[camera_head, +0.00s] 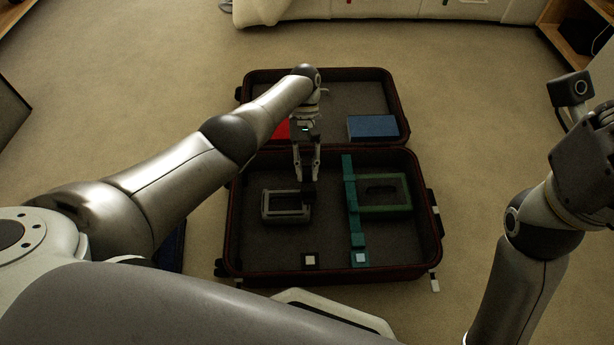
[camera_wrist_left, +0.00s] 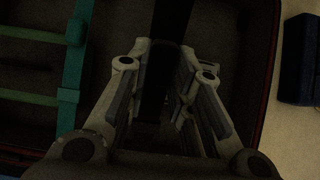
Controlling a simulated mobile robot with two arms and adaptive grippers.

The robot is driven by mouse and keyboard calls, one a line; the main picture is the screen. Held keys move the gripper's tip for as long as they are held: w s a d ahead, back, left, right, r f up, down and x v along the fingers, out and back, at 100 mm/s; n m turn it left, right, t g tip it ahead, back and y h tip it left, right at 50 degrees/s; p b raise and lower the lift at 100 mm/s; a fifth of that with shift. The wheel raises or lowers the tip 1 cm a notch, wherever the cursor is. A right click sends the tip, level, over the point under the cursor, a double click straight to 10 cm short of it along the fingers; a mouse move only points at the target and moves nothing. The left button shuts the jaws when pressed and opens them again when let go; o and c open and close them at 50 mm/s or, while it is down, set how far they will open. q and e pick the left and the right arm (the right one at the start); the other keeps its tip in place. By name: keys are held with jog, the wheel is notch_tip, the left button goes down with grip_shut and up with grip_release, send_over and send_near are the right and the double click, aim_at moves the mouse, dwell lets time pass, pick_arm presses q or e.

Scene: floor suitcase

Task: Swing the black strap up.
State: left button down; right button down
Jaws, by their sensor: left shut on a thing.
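The black strap (camera_head: 309,198) is in the near half of the open suitcase (camera_head: 300,278). In the left wrist view the black strap (camera_wrist_left: 172,18) runs between the fingers toward the top edge. My left gripper (camera_head: 307,178) points down over the near half and is shut on the strap; it fills much of the left wrist view (camera_wrist_left: 158,100). A dark buckle piece with a pale square (camera_head: 310,262) lies near the front rim. The strap's path between gripper and buckle is hard to make out. My right arm is at the right; its gripper is not clearly in view.
A green strap (camera_head: 352,205) lies lengthwise in the near half, across a green frame (camera_head: 395,208). A grey-green frame (camera_head: 272,212) lies left. The far half holds a blue box (camera_head: 372,127) and a red item (camera_head: 282,131). A dark blue object (camera_head: 172,246) lies left of the suitcase.

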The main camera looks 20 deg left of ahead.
pick_arm(q)
jog(key=shift+w+r, duration=0.1)
dwell(0.5)
jog(key=c, duration=1.3)
grip_release()
jog(key=shift+r, duration=0.1)
jog(key=shift+r, duration=0.8)
jog(key=shift+w+a+r, duration=0.15)
jog(key=shift+r, duration=3.95)
